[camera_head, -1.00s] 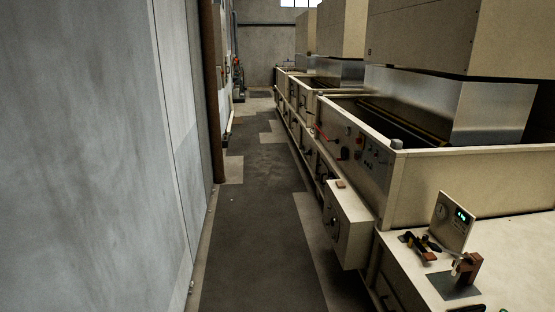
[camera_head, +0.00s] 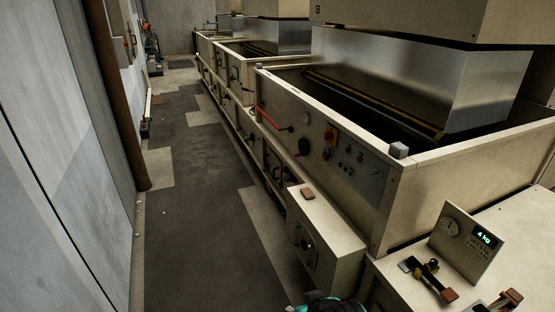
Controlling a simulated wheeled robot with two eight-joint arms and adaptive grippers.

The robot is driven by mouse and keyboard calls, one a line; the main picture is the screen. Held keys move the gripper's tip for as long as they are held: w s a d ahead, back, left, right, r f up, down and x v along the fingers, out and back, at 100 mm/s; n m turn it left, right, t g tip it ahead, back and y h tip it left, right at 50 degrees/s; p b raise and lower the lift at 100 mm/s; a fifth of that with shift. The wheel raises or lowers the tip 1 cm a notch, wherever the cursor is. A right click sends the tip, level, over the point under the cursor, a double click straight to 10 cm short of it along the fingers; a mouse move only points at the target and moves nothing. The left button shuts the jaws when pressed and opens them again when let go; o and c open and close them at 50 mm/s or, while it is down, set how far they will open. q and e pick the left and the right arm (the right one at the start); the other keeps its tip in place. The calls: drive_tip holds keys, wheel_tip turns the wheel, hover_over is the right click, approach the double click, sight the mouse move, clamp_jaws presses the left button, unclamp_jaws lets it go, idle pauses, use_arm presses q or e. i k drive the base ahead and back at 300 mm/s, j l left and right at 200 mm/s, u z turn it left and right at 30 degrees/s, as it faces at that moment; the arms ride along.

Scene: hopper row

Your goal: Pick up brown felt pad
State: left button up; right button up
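A small brown pad (camera_head: 307,193) lies flat on top of the cream box (camera_head: 322,215) fixed to the front of the nearest hopper. Its upper face is unobstructed. I take it for the brown felt pad; its texture is too small to make out. Neither of my grippers can be made out. Only a dark and teal rounded part, probably of my arm, shows at the bottom edge below the box.
The nearest hopper (camera_head: 465,178) has a control panel with knobs and a red handle. At right, a bench (camera_head: 533,232) bears a scale display (camera_head: 467,241) reading 4 kg and tools with brown ends. Floor (camera_head: 195,235) between wall and hoppers is clear.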

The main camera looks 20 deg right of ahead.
sight(307, 193)
drive_tip(key=i+j+z, duration=0.1)
drive_tip(key=i+z, duration=0.35)
drive_tip(key=i+j+z, duration=0.15)
drive_tip(key=z, duration=0.3)
drive_tip(key=i+j+z, duration=0.65)
drive_tip(key=j+z, duration=0.25)
drive_tip(key=i+j+z, duration=0.2)
drive_tip(key=j+z, duration=0.3)
drive_tip(key=j, duration=0.15)
drive_tip(key=i+j+z, duration=0.1)
drive_tip(key=j+z, duration=0.4)
drive_tip(key=j, duration=0.15)
drive_tip(key=j+z, duration=0.45)
drive_tip(key=j, duration=0.25)
